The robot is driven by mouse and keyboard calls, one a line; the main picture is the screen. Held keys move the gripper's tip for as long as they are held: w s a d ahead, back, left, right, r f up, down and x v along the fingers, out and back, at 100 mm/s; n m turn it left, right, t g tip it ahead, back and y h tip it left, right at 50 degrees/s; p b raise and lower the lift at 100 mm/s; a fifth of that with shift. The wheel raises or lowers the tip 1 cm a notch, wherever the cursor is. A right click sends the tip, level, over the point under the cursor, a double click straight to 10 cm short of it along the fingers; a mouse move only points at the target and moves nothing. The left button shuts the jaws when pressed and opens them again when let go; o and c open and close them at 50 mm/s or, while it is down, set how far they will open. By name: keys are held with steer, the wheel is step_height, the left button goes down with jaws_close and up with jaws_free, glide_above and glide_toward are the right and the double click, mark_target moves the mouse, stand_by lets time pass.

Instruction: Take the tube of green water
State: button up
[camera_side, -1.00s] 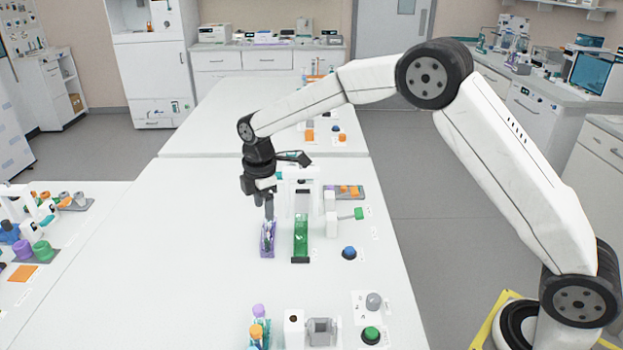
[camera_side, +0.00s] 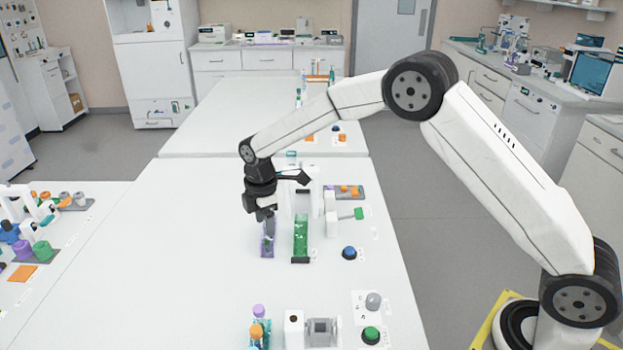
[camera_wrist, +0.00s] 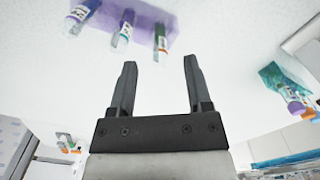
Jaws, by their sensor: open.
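A purple rack (camera_side: 267,250) stands on the white table in the side view. In the wrist view the purple rack (camera_wrist: 150,17) is at the top, holding several tubes. The tube with a greenish body (camera_wrist: 160,38) is at the rack's right end, just beyond and between my fingertips. A purple-marked tube (camera_wrist: 122,30) and a bluish tube (camera_wrist: 80,14) stand to its left. My gripper (camera_wrist: 159,65) is open with nothing between its fingers. In the side view my gripper (camera_side: 267,221) is right above the rack and hides part of it and its tubes.
A green track piece (camera_side: 300,238) stands close right of the rack, with a white frame behind it. A blue button (camera_side: 349,253) is further right. Another rack with capped tubes (camera_side: 258,330) is at the front. The table left of the purple rack is clear.

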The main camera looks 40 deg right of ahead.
mark_target(267, 240)
steer(key=shift+f, duration=1.75)
jaws_close()
